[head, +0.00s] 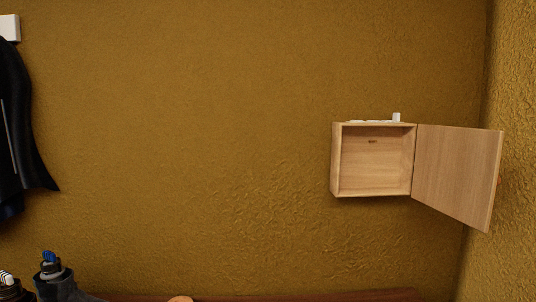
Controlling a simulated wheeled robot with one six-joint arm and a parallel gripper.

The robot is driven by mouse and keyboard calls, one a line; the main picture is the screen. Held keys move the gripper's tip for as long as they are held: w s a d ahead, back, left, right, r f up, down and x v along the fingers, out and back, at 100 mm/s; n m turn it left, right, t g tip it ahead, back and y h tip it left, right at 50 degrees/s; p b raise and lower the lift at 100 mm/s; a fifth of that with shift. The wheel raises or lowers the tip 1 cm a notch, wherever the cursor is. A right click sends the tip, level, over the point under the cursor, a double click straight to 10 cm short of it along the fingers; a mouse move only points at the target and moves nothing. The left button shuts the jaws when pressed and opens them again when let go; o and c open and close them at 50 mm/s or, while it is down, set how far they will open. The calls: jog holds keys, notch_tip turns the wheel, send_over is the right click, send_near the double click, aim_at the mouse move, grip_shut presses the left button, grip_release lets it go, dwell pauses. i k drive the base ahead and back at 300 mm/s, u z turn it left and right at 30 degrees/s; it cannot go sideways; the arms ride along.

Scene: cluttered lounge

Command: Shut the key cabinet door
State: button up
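The key cabinet (336,165) is a small light-wood box mounted on the ochre wall, right of centre in the head view. Its inside faces me and looks empty apart from a small dark mark or hook on the back panel. The cabinet door (455,175) is hinged on the box's right side and stands wide open, swung out to the right near the corner wall. A bit of a knob seems to show at its far right edge. My gripper is not clearly in view.
Small white items (396,117) lie on top of the cabinet. A dark garment (18,120) hangs at the far left. A reddish-brown surface edge (350,296) runs along the bottom, with dark objects at the lower left. The side wall (510,200) is close to the door. The middle wall is bare.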

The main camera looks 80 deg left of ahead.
aim_at(457, 169)
jog(key=u, duration=4.5)
jog(key=k, duration=0.4)
jog(key=z, duration=2.55)
jog(key=i, duration=0.5)
